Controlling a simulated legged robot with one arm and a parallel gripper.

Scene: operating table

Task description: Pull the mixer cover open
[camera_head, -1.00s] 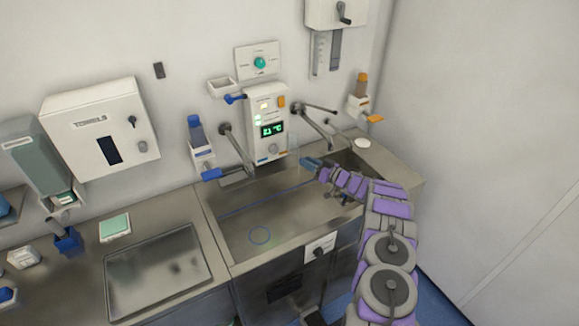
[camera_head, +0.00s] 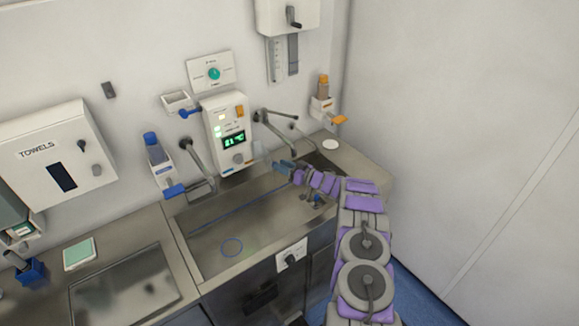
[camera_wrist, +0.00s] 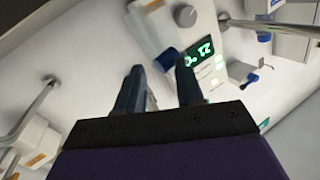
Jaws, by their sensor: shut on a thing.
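The mixer (camera_head: 226,122) is a white wall-mounted box above the steel sink, with a lit green display, small buttons and a round knob at its lower end. A faint clear cover (camera_head: 260,153) stands out at its lower right side; its outline is hard to see. My gripper (camera_head: 282,167) is at the cover's outer edge, over the back of the sink. In the wrist view, my gripper's dark fingers (camera_wrist: 161,85) point at the mixer (camera_wrist: 160,22), and a thin pale, see-through piece shows between them. The gripper is shut on it.
Metal taps flank the mixer, one on the left (camera_head: 197,165) and one on the right (camera_head: 275,125). A blue-topped dispenser (camera_head: 158,160) and an orange-topped dispenser (camera_head: 322,100) hang on the wall. The sink basin (camera_head: 215,235) below is open and mostly clear.

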